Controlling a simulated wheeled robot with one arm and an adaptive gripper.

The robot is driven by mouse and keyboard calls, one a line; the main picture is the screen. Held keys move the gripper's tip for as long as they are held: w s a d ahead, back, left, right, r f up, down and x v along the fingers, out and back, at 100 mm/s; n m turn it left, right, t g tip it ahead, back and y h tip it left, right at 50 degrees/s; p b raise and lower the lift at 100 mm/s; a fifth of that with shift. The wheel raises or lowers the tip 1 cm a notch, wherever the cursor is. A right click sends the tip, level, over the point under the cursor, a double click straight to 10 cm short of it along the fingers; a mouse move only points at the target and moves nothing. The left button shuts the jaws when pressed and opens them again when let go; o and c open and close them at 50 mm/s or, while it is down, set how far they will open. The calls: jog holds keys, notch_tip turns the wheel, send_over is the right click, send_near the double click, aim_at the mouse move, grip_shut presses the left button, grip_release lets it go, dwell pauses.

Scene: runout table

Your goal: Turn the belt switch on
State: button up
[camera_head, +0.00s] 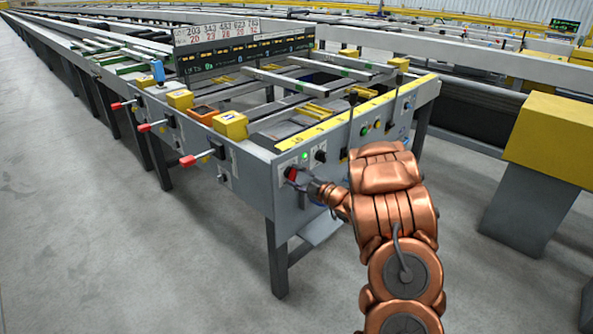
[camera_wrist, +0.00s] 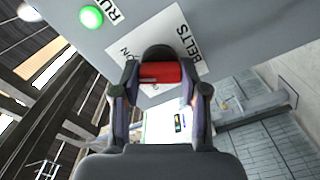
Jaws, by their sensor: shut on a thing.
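The belt switch is a red knob (camera_head: 291,172) on the grey end panel of the runout table (camera_head: 262,190). In the wrist view the red knob (camera_wrist: 160,73) sits in front of a white label reading BELTS (camera_wrist: 195,50), with ON printed to its left. My gripper (camera_head: 300,178) reaches the panel from the right. In the wrist view my gripper (camera_wrist: 160,85) has one finger on each side of the knob and is shut on it. The fingers and knob hide part of the label, and I cannot tell which mark the knob points to.
A green lamp (camera_head: 305,156) is lit above the switch; it also shows in the wrist view (camera_wrist: 91,16). Red-tipped levers (camera_head: 188,161) stick out on the left side. A yellow-topped block (camera_head: 548,140) stands at the right. The floor at the front left is clear.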

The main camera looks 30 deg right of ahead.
jog(key=shift+m+p, duration=1.1)
jog(key=shift+m, duration=0.4)
jog(key=o, duration=1.1)
jog(key=shift+o, duration=0.2)
jog(key=shift+s+d, duration=0.1)
jog(key=v, duration=1.2)
